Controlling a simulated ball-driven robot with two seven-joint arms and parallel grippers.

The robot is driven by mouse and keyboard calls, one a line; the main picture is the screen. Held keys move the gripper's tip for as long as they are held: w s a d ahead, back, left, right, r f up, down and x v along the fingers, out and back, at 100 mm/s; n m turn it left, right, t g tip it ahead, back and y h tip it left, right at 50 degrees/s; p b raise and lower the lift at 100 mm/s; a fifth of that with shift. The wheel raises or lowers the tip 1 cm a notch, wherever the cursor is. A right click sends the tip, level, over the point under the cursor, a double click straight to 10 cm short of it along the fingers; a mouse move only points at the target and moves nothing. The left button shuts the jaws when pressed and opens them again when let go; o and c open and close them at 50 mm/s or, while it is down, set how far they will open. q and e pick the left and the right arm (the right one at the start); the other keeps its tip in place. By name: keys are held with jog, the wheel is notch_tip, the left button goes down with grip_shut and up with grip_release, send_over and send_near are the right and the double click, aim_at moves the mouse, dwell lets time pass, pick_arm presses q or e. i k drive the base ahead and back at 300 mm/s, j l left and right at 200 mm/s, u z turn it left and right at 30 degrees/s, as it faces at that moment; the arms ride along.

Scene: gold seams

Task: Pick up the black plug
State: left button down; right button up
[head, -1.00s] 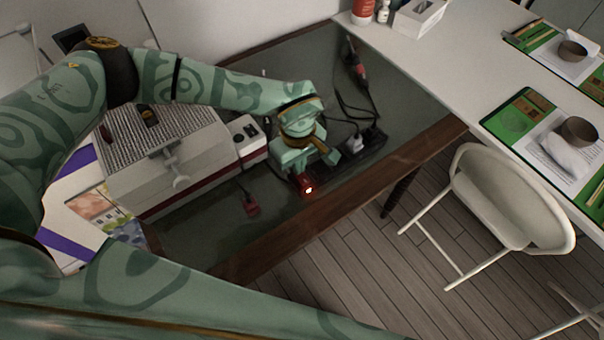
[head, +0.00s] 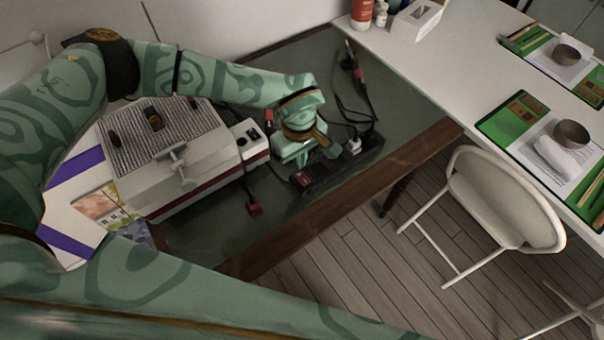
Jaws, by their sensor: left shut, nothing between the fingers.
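A black power strip (head: 345,168) lies on the dark green tabletop, with a red switch (head: 302,180) at its near end that shows no glow. A white plug (head: 353,146) sits on the strip. A dark shape at the strip's far end may be the black plug, but I cannot tell it apart from the cords and strip. My left gripper (head: 306,157) is shut and empty, over or just behind the strip's near half, close to the switch, and it hides part of the strip. My right gripper is out of view.
A grey and white machine (head: 165,150) stands left of the gripper. A red plug (head: 254,209) lies in front of it. A red-and-black tool (head: 352,66) and black cords lie behind the strip. A white chair (head: 500,195) stands right of the wooden table edge (head: 340,195).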

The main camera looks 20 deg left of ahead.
aim_at(369, 138)
jog(key=k+l, duration=0.2)
jog(key=k, duration=0.3)
jog(key=k+l, duration=0.2)
jog(key=k, duration=0.25)
